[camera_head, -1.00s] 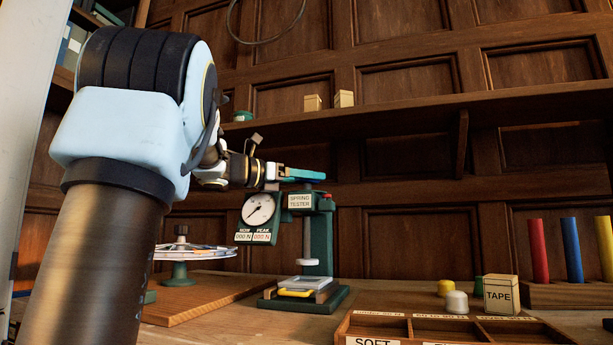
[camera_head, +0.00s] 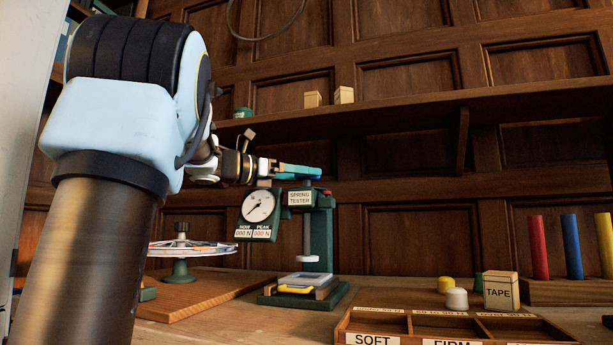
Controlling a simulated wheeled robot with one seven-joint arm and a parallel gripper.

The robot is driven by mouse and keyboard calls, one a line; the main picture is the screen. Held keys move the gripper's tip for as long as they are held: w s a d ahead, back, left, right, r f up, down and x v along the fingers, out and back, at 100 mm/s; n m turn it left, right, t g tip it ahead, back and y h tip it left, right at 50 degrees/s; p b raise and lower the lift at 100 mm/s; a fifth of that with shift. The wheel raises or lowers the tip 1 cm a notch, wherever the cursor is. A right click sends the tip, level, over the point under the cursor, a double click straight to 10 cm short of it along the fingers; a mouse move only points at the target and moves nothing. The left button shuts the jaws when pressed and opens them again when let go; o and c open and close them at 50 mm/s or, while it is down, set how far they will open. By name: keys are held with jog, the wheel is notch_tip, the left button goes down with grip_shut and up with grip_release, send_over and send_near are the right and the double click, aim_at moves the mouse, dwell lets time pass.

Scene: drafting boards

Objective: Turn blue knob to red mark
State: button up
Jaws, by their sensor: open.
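The green spring tester (camera_head: 321,240) stands on the bench, with a round white dial (camera_head: 258,205) on its left. The NOW and PEAK readouts below the dial both appear to read 000 N. My gripper (camera_head: 318,173) has blue fingers, is open, and points right just above the tester's head. Whether it touches anything there I cannot tell. A small red spot (camera_head: 327,192) shows at the top right of the tester; I cannot tell if it is a mark. I cannot make out a blue knob; it may be hidden by the fingers.
A wheel-like disc on a green stand (camera_head: 181,269) is left of the tester, partly behind my arm. A divided wooden tray (camera_head: 412,325), a TAPE box (camera_head: 500,292) and a rack with coloured rods (camera_head: 552,293) are on the right. A shelf (camera_head: 400,122) runs above.

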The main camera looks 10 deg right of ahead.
jog(key=v, duration=0.9)
jog(key=shift+p, duration=0.3)
jog(key=shift+s, duration=0.1)
